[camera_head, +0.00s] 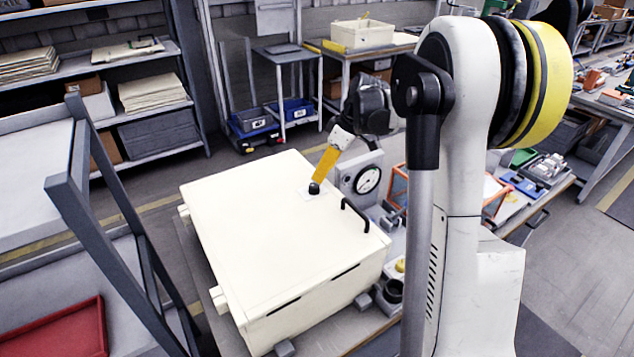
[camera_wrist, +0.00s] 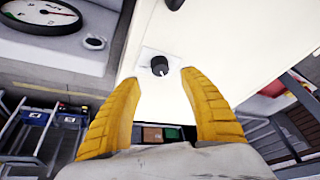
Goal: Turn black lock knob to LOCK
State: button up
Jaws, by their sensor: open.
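The black lock knob (camera_head: 314,188) sits on a small pale plate on top of the cream box (camera_head: 270,240). In the wrist view the knob (camera_wrist: 160,66) shows a light pointer mark, and any lettering on its plate is too small to read. My gripper (camera_wrist: 155,85) has two yellow ridged fingers spread apart, with the knob showing between and a little beyond the tips. In the head view my gripper (camera_head: 320,180) points down at the knob, its fingers overlapping in one line. I cannot tell whether they touch the knob.
A black handle (camera_head: 355,214) stands on the box near its right edge. A grey unit with a round dial gauge (camera_head: 367,180) stands close behind the box. A grey metal frame (camera_head: 110,220) rises at the left. The box top around the knob is otherwise mostly clear.

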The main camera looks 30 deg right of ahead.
jog(key=v, duration=0.5)
jog(key=shift+r, duration=0.2)
jog(key=shift+a, duration=0.1)
